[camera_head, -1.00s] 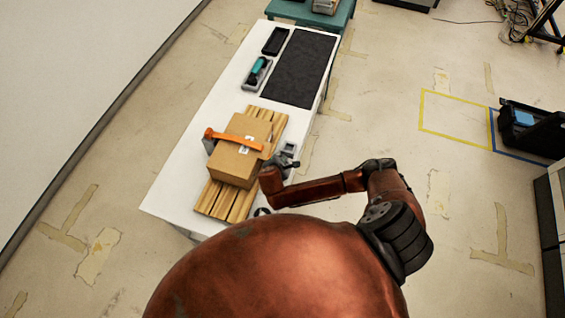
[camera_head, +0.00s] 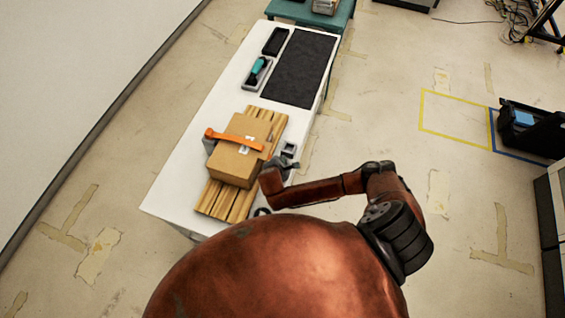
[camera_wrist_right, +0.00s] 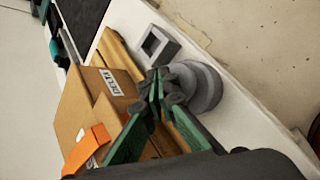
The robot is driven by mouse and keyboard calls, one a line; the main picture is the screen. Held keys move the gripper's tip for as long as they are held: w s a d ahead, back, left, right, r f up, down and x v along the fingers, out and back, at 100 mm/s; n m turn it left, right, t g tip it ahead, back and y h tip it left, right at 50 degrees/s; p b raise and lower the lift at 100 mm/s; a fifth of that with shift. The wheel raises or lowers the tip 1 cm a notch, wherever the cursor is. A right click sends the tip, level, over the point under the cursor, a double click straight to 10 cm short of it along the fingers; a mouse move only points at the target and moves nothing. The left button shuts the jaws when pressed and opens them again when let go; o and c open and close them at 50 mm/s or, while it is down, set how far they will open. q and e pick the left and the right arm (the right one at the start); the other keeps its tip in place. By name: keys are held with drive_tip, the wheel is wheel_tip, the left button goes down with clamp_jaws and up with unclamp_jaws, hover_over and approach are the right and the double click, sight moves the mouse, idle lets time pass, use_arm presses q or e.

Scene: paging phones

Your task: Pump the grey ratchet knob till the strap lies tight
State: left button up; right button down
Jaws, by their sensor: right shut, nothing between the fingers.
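An orange strap (camera_head: 236,139) runs across the top of a cardboard box (camera_head: 232,165); its near part also shows in the right wrist view (camera_wrist_right: 87,147). How tight it lies is hard to tell. The grey ratchet knob (camera_wrist_right: 203,86) is round and stands beside the box, next to a grey square piece with an opening (camera_wrist_right: 157,44), which also shows in the head view (camera_head: 289,148). My right gripper (camera_wrist_right: 160,82) is shut and empty, its green-padded fingertips at the knob's left side. Whether they touch it is unclear. My left gripper is not in view.
The box sits on wooden slats (camera_head: 226,202) on a white table (camera_head: 180,170). A dark mat (camera_head: 299,68), a tray with a teal-handled tool (camera_head: 257,70) and an empty black tray (camera_head: 275,41) lie farther back.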

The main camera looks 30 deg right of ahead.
drive_tip(key=shift+f+b, duration=0.6)
drive_tip(key=shift+f, duration=0.55)
idle(1.0)
idle(0.4)
drive_tip(key=shift+r+p, duration=1.55)
drive_tip(key=shift+p, duration=0.1)
wheel_tip(320, 180, up, 5)
drive_tip(key=p, duration=0.5)
drive_tip(key=shift+p, duration=0.35)
